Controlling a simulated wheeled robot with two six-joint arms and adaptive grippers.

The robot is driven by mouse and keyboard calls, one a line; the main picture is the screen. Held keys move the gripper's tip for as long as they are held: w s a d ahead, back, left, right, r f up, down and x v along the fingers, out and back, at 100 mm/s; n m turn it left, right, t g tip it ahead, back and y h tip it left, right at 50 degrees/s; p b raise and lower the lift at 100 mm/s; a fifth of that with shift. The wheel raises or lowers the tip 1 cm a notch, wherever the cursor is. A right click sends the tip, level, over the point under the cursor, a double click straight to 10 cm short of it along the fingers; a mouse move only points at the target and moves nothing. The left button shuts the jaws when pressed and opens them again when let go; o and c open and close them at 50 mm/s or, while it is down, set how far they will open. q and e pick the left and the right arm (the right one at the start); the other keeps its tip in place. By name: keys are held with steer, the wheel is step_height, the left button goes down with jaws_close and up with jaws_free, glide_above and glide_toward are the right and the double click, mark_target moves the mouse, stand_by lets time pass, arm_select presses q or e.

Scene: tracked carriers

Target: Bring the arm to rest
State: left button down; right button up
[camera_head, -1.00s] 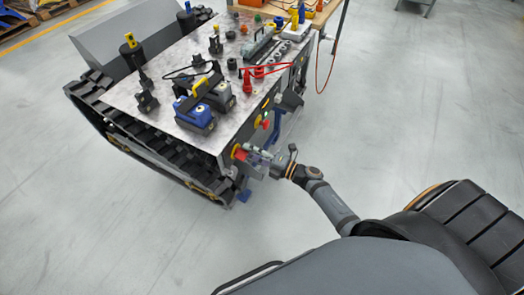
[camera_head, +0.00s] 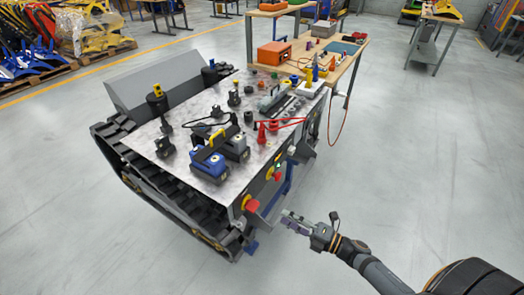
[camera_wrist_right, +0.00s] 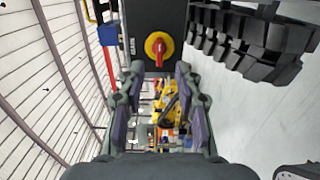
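My right arm comes in from the lower right in the head view. Its gripper (camera_head: 290,222) is in the air beside the near right corner of the tracked carrier (camera_head: 222,185), apart from it. In the right wrist view the two fingers of the right gripper (camera_wrist_right: 159,110) stand apart with nothing between them. Beyond them is a red rotary switch on a yellow disc (camera_wrist_right: 159,48), on a dark panel of the carrier. My left gripper is not in view.
The carrier's top holds blue and grey cases (camera_head: 209,165), red parts and several dark fixtures. Black tracks (camera_head: 170,195) run along its left side. A wooden workbench (camera_head: 345,65) stands behind it. The grey floor to the right (camera_head: 430,160) is clear.

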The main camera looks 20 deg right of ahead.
steer(key=s+d+f+m+g+h+p, duration=0.1)
steer(key=s+d+f+m+h+p, duration=0.15)
steer(key=d+f+m+h, duration=0.35)
steer(key=s+d+f+m+g+h+p, duration=0.1)
steer(key=s+f+m+g, duration=0.15)
steer(key=f+m, duration=0.4)
steer(key=s+d+f+m+h+p, duration=0.2)
steer(key=s+d+f+m+h, duration=0.15)
steer(key=f, duration=0.55)
steer(key=s+a+f+m+g+p, duration=0.1)
steer(key=s+a+f+m+g, duration=0.1)
steer(key=s, duration=0.6)
steer(key=s+a+f+m+g+h+p, duration=0.1)
steer(key=s+f+m+g, duration=0.3)
steer(key=s, duration=0.4)
steer(key=s+a+f+m+g, duration=0.3)
steer(key=s+f, duration=0.2)
steer(key=s, duration=0.3)
steer(key=shift+f+p, duration=0.3)
steer(key=shift+p, duration=0.1)
